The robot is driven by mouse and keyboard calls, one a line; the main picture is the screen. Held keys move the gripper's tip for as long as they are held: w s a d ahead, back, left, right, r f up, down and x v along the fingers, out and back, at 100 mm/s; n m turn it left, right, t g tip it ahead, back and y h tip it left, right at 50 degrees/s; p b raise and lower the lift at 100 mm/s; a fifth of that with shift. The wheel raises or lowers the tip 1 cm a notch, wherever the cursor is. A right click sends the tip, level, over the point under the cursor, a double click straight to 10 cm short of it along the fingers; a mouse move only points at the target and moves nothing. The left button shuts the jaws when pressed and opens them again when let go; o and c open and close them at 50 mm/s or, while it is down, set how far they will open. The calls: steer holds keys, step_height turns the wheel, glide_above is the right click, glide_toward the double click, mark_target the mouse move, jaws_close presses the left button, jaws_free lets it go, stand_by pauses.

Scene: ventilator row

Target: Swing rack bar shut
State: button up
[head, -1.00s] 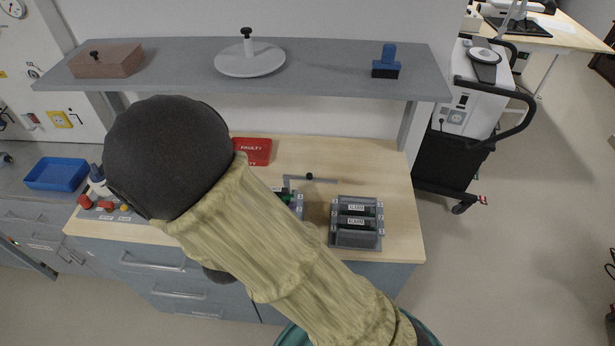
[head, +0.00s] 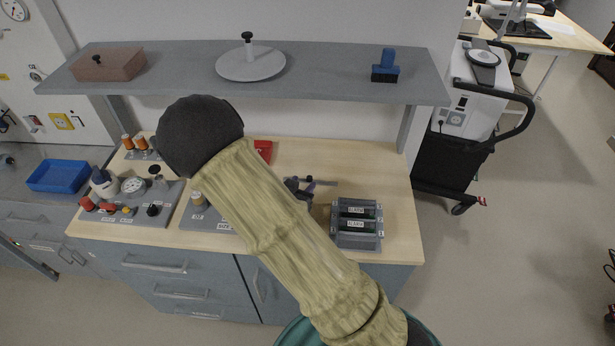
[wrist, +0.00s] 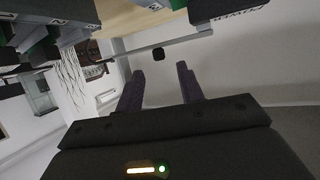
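The rack bar (head: 326,182) is a thin grey bar at the middle of the bench, swung out to the right behind the grey rack. In the wrist view the bar (wrist: 185,41) runs across above my fingertips, with a black knob (wrist: 158,54) on it. My gripper (head: 302,186) shows as a dark shape beside the bar, partly hidden by my forearm. In the wrist view its two fingers (wrist: 160,76) are apart with nothing between them, and the knob lies just beyond the gap. The bar's hinge end is hidden behind my arm in the head view.
A grey rack (head: 341,239) with labelled modules stands at the bench's right front. A red tray (head: 264,149) is partly hidden behind my arm. A grey shelf (head: 330,75) overhangs the bench. Gauges and knobs (head: 133,185) stand at left. The bench's right rear is clear.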

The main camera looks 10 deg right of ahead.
mark_target(309, 177)
steer(key=x, duration=0.4)
steer(key=shift+w+d+f+p, duration=0.15)
steer(key=shift+w+d+p, duration=0.1)
steer(key=shift+w+p, duration=0.1)
steer(key=shift+s, duration=0.1)
jaws_close()
